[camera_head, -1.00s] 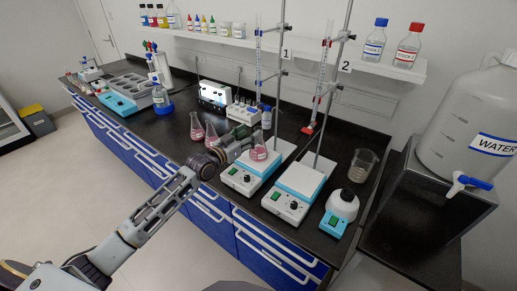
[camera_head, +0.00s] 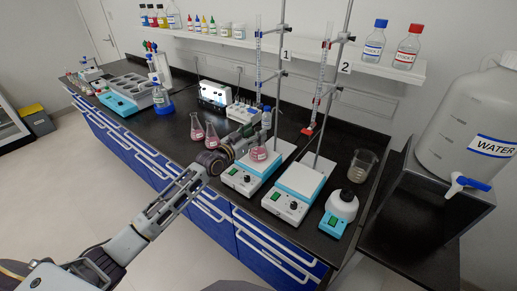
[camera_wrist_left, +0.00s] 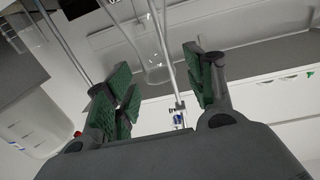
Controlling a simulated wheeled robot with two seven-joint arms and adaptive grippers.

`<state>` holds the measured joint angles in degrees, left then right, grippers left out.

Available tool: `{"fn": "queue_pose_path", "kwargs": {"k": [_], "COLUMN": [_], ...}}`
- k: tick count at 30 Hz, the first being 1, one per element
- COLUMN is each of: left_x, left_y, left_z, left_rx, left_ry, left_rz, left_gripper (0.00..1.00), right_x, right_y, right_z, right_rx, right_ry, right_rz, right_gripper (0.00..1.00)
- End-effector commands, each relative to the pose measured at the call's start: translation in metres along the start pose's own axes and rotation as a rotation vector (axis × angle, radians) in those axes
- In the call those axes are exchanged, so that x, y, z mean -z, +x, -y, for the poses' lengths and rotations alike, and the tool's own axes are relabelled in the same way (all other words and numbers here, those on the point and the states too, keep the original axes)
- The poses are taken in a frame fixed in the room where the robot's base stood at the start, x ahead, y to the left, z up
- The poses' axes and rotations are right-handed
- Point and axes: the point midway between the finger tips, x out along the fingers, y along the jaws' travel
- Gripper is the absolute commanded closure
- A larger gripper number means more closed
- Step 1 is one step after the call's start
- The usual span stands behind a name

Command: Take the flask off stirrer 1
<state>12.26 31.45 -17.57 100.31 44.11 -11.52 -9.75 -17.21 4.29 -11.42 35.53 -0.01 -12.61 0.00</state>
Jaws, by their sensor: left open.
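A conical flask with pink liquid (camera_head: 259,154) stands upright on the white plate of stirrer 1 (camera_head: 243,181), the left one of two stirrers. My left gripper (camera_head: 245,134) is open just left of the flask's upper part, partly in front of it, and I cannot tell whether they touch. In the left wrist view, my left gripper's green-padded fingers (camera_wrist_left: 160,95) stand apart. A clear glass vessel (camera_wrist_left: 155,62) shows beyond the gap; I cannot tell which vessel it is. My right gripper is not in view.
Stirrer 2 (camera_head: 289,206) stands right of stirrer 1, with its plate empty. Stand rods and burettes rise behind both. Two pink flasks (camera_head: 211,136) stand left of my gripper. A beaker (camera_head: 361,166) and a small white-topped device (camera_head: 340,209) stand at the right.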

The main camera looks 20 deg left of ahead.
Motion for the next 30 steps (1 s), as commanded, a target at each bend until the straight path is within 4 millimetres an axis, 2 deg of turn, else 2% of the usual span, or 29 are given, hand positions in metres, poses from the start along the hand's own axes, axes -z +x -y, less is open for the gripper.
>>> {"fn": "queue_pose_path", "kwargs": {"k": [10, 26, 27, 30], "left_x": [0.0, 0.0, 0.0, 0.0], "left_y": [0.023, 0.025, 0.025, 0.025], "left_z": [0.0, 0.0, 0.0, 0.0], "left_rx": [0.001, 0.0, 0.0, 0.0], "left_ry": [0.0, 0.001, 0.001, 0.001], "left_rz": [0.0, 0.0, 0.0, 0.0], "left_gripper": [0.46, 0.46, 0.47, 0.6], "right_x": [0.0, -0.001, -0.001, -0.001], "right_y": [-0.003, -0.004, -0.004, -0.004], "right_z": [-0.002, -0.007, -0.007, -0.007], "right_rx": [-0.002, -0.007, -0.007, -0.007], "right_ry": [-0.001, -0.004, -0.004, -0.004], "right_rz": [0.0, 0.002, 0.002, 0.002], "right_gripper": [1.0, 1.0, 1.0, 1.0]}}
